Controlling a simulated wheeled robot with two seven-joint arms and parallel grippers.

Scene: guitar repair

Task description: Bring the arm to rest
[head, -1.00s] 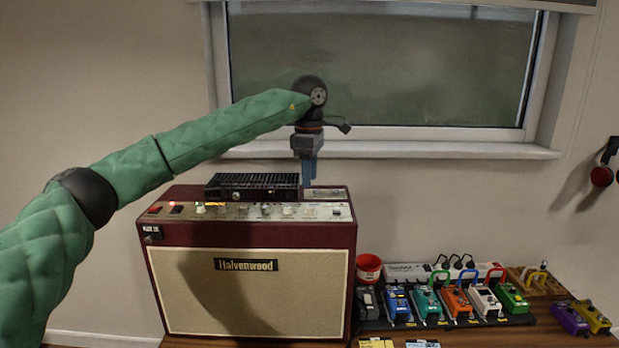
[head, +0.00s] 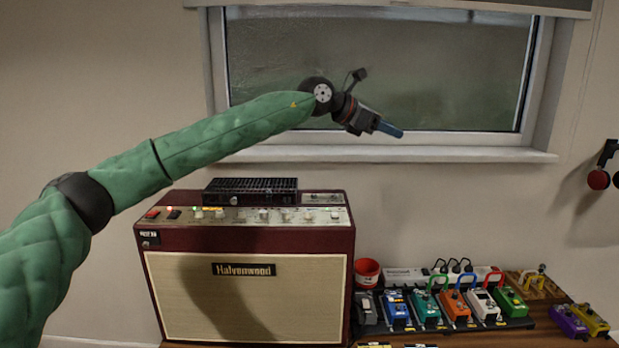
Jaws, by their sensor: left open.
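My left arm, in a green quilted sleeve, reaches in from the left across the head view. My left gripper (head: 390,129) is in the air in front of the window's lower frame, above and right of the amplifier (head: 245,295). Its blue fingers point right and slightly down. It is open, touches nothing that I can see, and holds nothing visible. My right gripper is not in view.
The dark red amplifier has a black vented box (head: 250,190) on top. A pedalboard (head: 520,322) with several coloured pedals, a red cup (head: 367,273) and a power strip (head: 410,273) are at lower right. Headphones (head: 600,178) hang on the right wall.

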